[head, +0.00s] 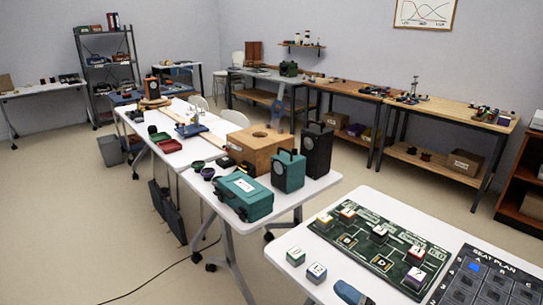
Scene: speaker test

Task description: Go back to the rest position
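Neither of my grippers shows in the head view, and no arm of mine can be made out. A white table (372,200) stands close at the lower right. On it lies a green board (345,222) with printed lines and several small labelled cubes. Two more cubes, one greenish (295,256) and one bluish (316,272), lie on the bare table left of the board. A dark panel marked "SEAT PLAN" (462,292) lies at the right. A blue rounded object (349,293) is cut off by the bottom edge.
A long white table (318,184) holds a teal case (243,197), a teal speaker (288,171), a black speaker (316,150) and a wooden box (262,150). Workbenches line the back wall. A black cable (160,276) crosses the floor. Open floor (60,220) lies at the left.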

